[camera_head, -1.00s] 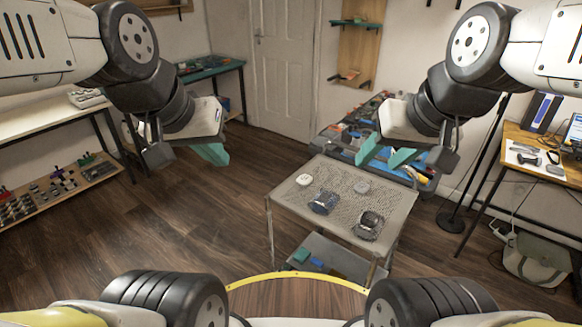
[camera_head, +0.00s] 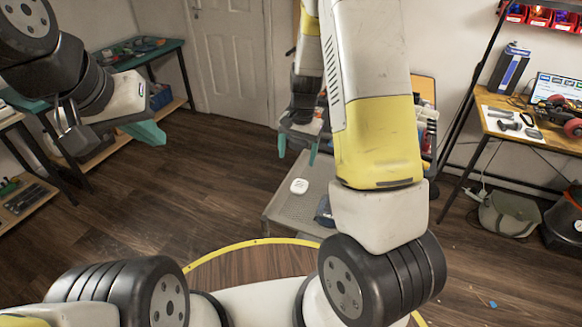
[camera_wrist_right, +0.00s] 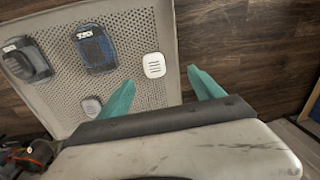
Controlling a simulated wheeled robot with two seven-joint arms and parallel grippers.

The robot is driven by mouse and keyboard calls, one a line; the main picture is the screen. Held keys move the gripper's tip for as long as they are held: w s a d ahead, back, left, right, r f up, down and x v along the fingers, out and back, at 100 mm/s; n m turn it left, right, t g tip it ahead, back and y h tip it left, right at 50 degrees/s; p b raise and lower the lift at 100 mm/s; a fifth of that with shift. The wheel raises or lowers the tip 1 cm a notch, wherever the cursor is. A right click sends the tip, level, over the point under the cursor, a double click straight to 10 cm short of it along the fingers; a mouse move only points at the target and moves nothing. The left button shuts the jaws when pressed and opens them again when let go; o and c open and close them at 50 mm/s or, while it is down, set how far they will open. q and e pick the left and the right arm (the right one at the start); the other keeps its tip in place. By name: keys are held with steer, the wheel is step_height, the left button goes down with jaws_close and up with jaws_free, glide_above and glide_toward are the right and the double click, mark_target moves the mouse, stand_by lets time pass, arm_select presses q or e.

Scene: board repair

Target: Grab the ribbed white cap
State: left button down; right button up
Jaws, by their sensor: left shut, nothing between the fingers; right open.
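In the right wrist view the ribbed white cap (camera_wrist_right: 154,65) shows dark slots and lies near the cart top's edge. My right gripper (camera_head: 297,150) is open and empty above the cart. In its wrist view the right gripper's teal fingertips (camera_wrist_right: 161,77) point toward the cap, one to each side, apart from it. My left gripper (camera_head: 150,132) is shut and empty, off to the left above the floor.
A blue-black device (camera_wrist_right: 95,49), a dark device (camera_wrist_right: 26,61) and a second pale cap (camera_wrist_right: 92,106) share the cart top. My right arm hides much of the cart in the head view. A wooden desk (camera_head: 540,135) stands right. Open floor lies left.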

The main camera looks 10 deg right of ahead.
mark_target(299, 185)
steer(key=shift+m+g+h, duration=0.3)
steer(key=shift+h, duration=0.1)
steer(key=f, duration=0.9)
steer(key=d+f, duration=0.1)
steer(key=f, duration=0.3)
steer(key=shift+w+f, duration=0.25)
steer(key=shift+w, duration=0.15)
steer(key=shift+c, duration=0.5)
steer(key=shift+r, duration=0.1)
steer(key=c, duration=1.3)
